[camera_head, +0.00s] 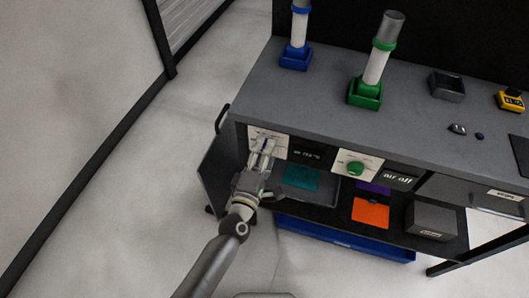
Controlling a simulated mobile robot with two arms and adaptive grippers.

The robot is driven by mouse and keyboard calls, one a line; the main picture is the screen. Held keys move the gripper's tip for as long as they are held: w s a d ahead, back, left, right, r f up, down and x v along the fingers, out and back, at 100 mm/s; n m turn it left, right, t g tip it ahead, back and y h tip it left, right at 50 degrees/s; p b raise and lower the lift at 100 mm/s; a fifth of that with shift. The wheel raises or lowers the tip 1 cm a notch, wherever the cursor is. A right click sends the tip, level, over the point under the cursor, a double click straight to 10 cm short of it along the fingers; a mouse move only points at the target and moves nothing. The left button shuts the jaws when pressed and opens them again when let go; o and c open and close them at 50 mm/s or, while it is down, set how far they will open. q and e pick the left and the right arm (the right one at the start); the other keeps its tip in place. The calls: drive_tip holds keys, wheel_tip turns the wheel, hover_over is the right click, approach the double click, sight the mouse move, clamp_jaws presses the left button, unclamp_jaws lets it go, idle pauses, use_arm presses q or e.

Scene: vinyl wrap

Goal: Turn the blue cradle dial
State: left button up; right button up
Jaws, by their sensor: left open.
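The blue cradle (295,57) stands on the bench top at the back left and holds an upright white cylinder. Below it, on the bench front, is a white dial panel (281,147). A small bit of blue shows at the fingertips of my left gripper (263,152), but the gripper mostly hides the dial there. My left gripper is open and right in front of this panel, with its fingers pointing at it. I cannot tell whether the fingers touch the dial. My right gripper is not in view.
A green cradle (365,95) with a tilted cylinder stands on the bench top (300,105). A green dial (355,168) and an "air off" display (398,179) are right of the gripper. The shelf below holds an orange sheet (370,213) and a grey box (430,218). Open floor lies left.

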use_arm(q)
drive_tip(key=v, duration=1.1)
drive_tip(key=shift+s, duration=0.35)
drive_tip(key=shift+a, duration=0.1)
drive_tip(key=s+a+f+m+g+y, duration=0.1)
drive_tip(key=s+a+f+m+g, duration=0.15)
drive_tip(key=f, duration=0.65)
drive_tip(key=s+a+f+m+g+p, duration=0.1)
drive_tip(key=s+a+f+m+g, duration=0.2)
drive_tip(key=f, duration=0.5)
drive_tip(key=s+a+f+m+g+y, duration=0.15)
drive_tip(key=f+m, duration=0.25)
drive_tip(key=f, duration=0.5)
drive_tip(key=s+a+f+m+g+y, duration=0.1)
drive_tip(key=s+a+f+m+g, duration=0.1)
drive_tip(key=s, duration=0.6)
drive_tip(key=s+a+f+m+g+y+p, duration=0.1)
drive_tip(key=s+a+f+m+g, duration=0.2)
drive_tip(key=s+a+f, duration=0.3)
drive_tip(key=s+a+f+m+g+y, duration=0.1)
drive_tip(key=s+a+f+g, duration=0.3)
drive_tip(key=s+f, duration=0.4)
drive_tip(key=s+m, duration=0.1)
drive_tip(key=s, duration=0.3)
drive_tip(key=shift+s+a+f+p, duration=0.2)
drive_tip(key=shift+a+f+p, duration=0.1)
drive_tip(key=shift+a+p, duration=0.05)
drive_tip(key=shift+m, duration=0.25)
